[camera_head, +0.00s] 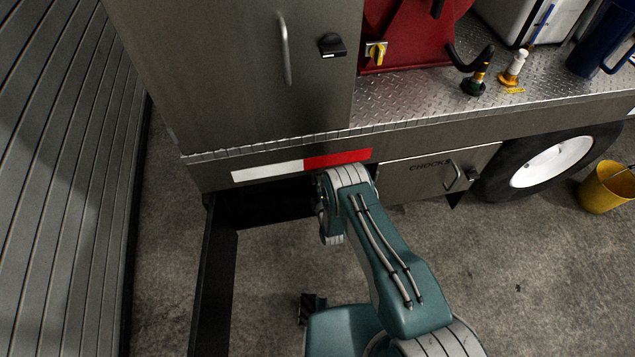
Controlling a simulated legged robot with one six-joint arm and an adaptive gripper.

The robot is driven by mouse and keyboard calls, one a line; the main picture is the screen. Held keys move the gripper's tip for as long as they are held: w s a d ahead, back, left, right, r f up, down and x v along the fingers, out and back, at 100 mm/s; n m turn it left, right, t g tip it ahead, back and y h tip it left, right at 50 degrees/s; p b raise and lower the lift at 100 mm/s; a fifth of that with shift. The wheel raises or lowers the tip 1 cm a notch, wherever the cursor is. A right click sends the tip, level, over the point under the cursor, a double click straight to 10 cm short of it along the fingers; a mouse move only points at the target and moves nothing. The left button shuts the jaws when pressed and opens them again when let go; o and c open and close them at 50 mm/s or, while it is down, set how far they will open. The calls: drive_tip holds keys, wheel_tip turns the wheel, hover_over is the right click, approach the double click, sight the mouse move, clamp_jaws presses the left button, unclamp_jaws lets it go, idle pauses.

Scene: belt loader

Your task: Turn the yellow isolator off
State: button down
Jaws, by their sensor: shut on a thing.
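The yellow isolator (376,52) is a small yellow handle on a pale plate. It is fixed to the lower left side of a red housing on the vehicle deck, right of the grey cabinet. Its handle looks roughly upright, but it is too small to be sure of its exact angle. My arm reaches up from the bottom right and bends in front of the lower vehicle panel, well below the isolator. My gripper cannot be made out; the bent arm may hide it. Nothing of mine is seen touching the isolator.
A grey cabinet (230,70) has a black latch (332,45). Below it is an open dark compartment (265,203) with a dark panel (212,285) jutting out. A chocks door (440,167), wheel (550,162) and yellow bucket (606,187) are at right. A shutter (65,180) stands left.

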drive_tip(key=shift+s+d+f+h, duration=0.15)
drive_tip(key=shift+d+f+h, duration=0.15)
drive_tip(key=shift+d+f, duration=0.15)
drive_tip(key=c, duration=0.6)
unclamp_jaws()
drive_tip(key=shift+d+r, duration=0.15)
drive_tip(key=shift+r, duration=0.1)
drive_tip(key=shift+a, duration=0.2)
drive_tip(key=v, duration=1.1)
drive_tip(key=shift+s+d, duration=0.35)
